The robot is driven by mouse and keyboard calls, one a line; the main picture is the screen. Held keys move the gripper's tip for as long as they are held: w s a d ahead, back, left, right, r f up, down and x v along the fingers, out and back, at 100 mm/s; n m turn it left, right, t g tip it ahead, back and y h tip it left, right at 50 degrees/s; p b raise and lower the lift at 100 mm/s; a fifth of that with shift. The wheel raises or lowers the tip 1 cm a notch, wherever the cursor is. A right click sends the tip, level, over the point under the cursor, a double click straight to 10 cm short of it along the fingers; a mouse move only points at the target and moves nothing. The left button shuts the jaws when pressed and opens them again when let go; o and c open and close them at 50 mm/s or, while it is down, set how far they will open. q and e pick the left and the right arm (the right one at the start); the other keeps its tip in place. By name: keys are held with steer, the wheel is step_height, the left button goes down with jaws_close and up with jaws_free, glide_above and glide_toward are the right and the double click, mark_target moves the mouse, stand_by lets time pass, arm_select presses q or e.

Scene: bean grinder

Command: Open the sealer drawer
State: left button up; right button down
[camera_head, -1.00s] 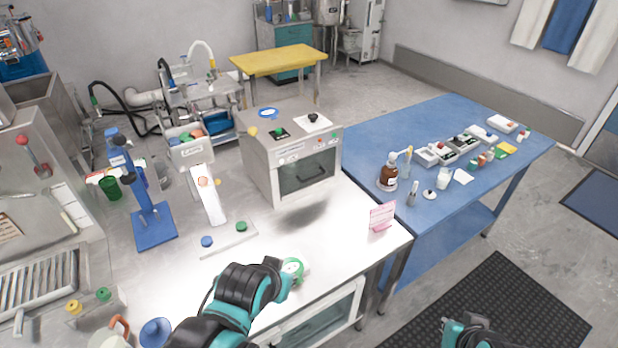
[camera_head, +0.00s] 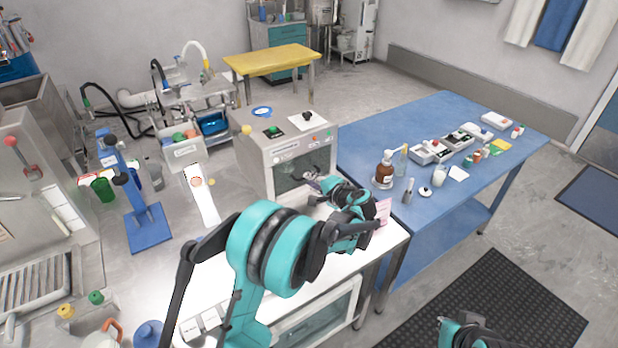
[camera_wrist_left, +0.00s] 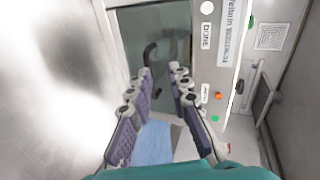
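The sealer (camera_head: 262,158) is a grey metal box on the steel table, with a dark drawer front (camera_head: 288,178) facing the near right. The drawer front looks shut. My left gripper (camera_head: 314,186) is in front of it and hides the handle in the head view. In the left wrist view the dark curved handle (camera_wrist_left: 151,54) shows against the drawer panel (camera_wrist_left: 168,22). The two padded fingers of the left gripper (camera_wrist_left: 161,72) are spread, with the handle just beyond the tips near the left finger; contact cannot be told.
A pink sign (camera_head: 383,211) stands at the table's right edge, close to my left forearm. A blue stand (camera_head: 148,226) and a white ramp (camera_head: 203,195) stand left of the sealer. The blue table (camera_head: 440,115) holds bottles and small boxes.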

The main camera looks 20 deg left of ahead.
arm_select(q)
steer(key=w+d+f+m+t+y, duration=0.1)
steer(key=w+d+f+y, duration=0.1)
steer(key=w+f, duration=0.2)
steer(key=x, duration=0.2)
steer(key=b+x, duration=0.1)
steer(key=x, duration=0.2)
steer(key=b+x, duration=0.1)
steer(key=x, duration=0.1)
steer(key=shift+w+a+f, duration=0.1)
steer(key=shift+f, duration=0.2)
jaws_close()
